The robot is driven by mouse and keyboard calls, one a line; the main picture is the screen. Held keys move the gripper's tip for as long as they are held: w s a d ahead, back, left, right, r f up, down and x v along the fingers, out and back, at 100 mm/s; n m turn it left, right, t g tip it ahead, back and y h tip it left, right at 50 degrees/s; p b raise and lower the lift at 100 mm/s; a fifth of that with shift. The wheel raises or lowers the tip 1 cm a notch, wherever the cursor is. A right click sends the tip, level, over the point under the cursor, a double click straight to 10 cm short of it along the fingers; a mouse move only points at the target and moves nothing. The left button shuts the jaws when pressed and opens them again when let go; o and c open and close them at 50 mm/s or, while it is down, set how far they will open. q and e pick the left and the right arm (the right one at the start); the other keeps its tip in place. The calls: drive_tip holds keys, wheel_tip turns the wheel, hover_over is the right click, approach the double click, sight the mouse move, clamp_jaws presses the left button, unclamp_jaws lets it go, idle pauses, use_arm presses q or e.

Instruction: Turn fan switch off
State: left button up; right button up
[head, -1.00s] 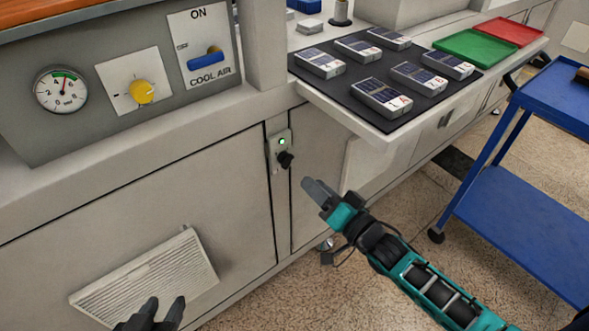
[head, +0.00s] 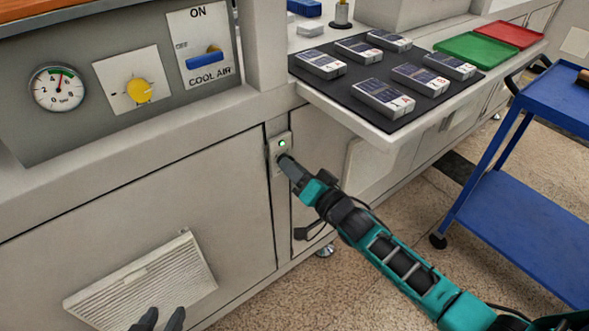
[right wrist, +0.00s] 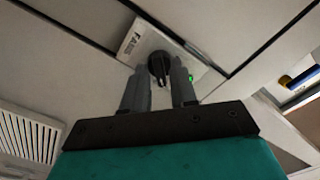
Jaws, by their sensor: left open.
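The fan switch is a black rotary knob (right wrist: 160,66) on a light plate marked "FANS" (right wrist: 133,40), with a lit green lamp (right wrist: 190,78) beside it. In the head view, the plate with its green lamp (head: 283,143) is on the cabinet front, and the knob is mostly hidden by my right gripper (head: 286,163). In the right wrist view, the right gripper's two fingers (right wrist: 160,72) are apart, one on each side of the knob; contact is not clear. My left gripper (head: 160,320) is open and empty at the bottom edge of the head view.
A vent grille (head: 140,280) is low on the cabinet. Above is a panel with a gauge (head: 58,88), a yellow knob (head: 140,90) and a blue COOL AIR switch (head: 206,60). A shelf with a dark mat (head: 392,88) juts out above right; a blue cart (head: 520,230) stands right.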

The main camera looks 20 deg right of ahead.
clamp_jaws()
drive_tip(key=shift+n, duration=0.4)
drive_tip(key=shift+n+p, duration=1.35)
drive_tip(key=shift+n, duration=7.15)
drive_tip(key=shift+o, duration=0.6)
unclamp_jaws()
drive_tip(key=shift+o, duration=0.5)
